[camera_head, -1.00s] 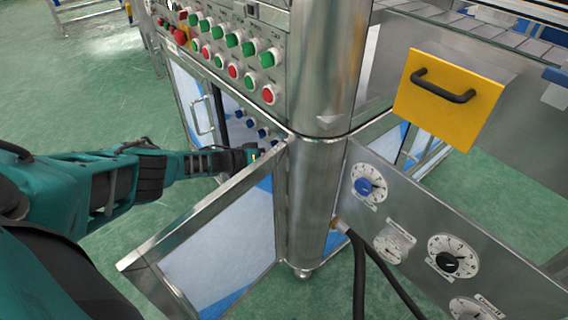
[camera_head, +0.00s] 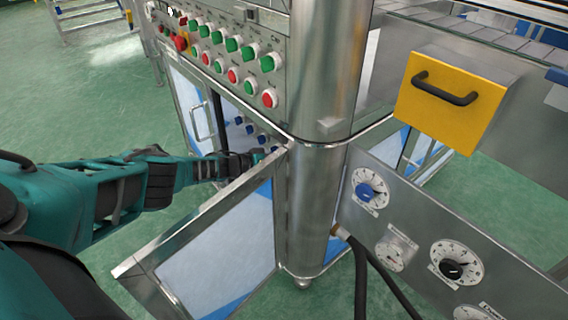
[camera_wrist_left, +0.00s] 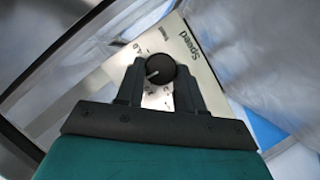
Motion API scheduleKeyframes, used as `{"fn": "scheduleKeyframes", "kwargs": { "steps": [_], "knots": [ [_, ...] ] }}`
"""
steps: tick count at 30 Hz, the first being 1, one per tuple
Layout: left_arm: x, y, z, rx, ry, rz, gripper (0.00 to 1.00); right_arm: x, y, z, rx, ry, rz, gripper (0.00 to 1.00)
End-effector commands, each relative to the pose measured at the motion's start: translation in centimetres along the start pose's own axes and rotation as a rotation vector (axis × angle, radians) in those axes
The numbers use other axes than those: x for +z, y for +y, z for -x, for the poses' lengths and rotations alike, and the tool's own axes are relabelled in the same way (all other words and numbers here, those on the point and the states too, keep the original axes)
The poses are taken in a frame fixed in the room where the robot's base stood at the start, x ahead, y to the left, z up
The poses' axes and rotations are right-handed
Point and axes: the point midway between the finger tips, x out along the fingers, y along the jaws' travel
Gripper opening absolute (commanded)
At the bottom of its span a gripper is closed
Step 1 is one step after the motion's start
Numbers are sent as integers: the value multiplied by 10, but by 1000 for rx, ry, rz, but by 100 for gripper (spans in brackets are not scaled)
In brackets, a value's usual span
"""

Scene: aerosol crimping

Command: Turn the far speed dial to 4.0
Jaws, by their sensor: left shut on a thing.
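In the left wrist view a round black speed dial (camera_wrist_left: 160,68) with a white pointer line sits on a pale plate (camera_wrist_left: 203,72) marked "Speed". The pointer line aims at the lower left in that view; the scale numbers are small and partly covered. My left gripper (camera_wrist_left: 158,75) has its two fingers on either side of the dial and is shut on it. In the head view my left gripper (camera_head: 262,156) reaches behind the top edge of the open cabinet door, and the dial it holds is hidden there. My right gripper is not in view.
The open cabinet door (camera_head: 205,215) stands just in front of my left wrist. Above is a panel of green and red buttons (camera_head: 232,44). A steel post (camera_head: 315,200), a panel with white-faced dials (camera_head: 455,262) and a yellow box with a handle (camera_head: 450,98) are to the right.

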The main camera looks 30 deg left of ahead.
Motion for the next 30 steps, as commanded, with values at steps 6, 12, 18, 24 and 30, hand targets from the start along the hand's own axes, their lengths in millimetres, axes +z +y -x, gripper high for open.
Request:
{"fn": "scheduleKeyframes", "kwargs": {
  "steps": [6,12,18,24,30],
  "knots": [
    [0,0,0,0,-1,-2,7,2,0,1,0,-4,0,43],
    [-1,2,1,-16,0,-42,7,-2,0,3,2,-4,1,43],
    [-2,5,1,-60,1,-149,7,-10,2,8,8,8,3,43],
    [-2,7,0,-118,1,-289,7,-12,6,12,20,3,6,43],
    [-1,7,0,-172,2,-418,7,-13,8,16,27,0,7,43]
  ]
}}
